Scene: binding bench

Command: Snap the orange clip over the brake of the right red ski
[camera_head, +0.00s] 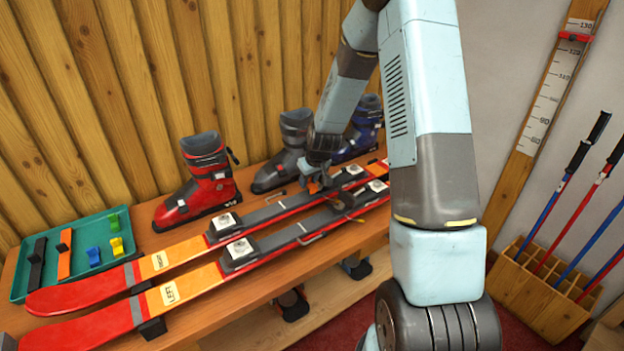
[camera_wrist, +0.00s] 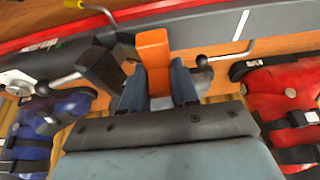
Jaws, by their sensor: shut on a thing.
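Two red-and-orange skis lie side by side on the bench; the near one (camera_head: 180,298) is labelled LEFT. The far one is the right red ski (camera_head: 190,254), its label too small to read surely; it also crosses the top of the wrist view (camera_wrist: 190,32). My gripper (camera_head: 317,184) is at the far edge of this ski, beside its binding. In the wrist view my gripper (camera_wrist: 156,85) is shut on the orange clip (camera_wrist: 153,50), which sticks out toward the ski. A bent metal brake arm (camera_wrist: 232,58) shows just right of the clip. I cannot tell whether they touch.
A red boot (camera_head: 203,185), a grey boot (camera_head: 283,150) and a blue boot (camera_head: 364,125) stand behind the skis, close to my gripper. A teal tray (camera_head: 22,268) with straps and small coloured clips lies at left. Poles stand in a wooden rack (camera_head: 540,295) at right.

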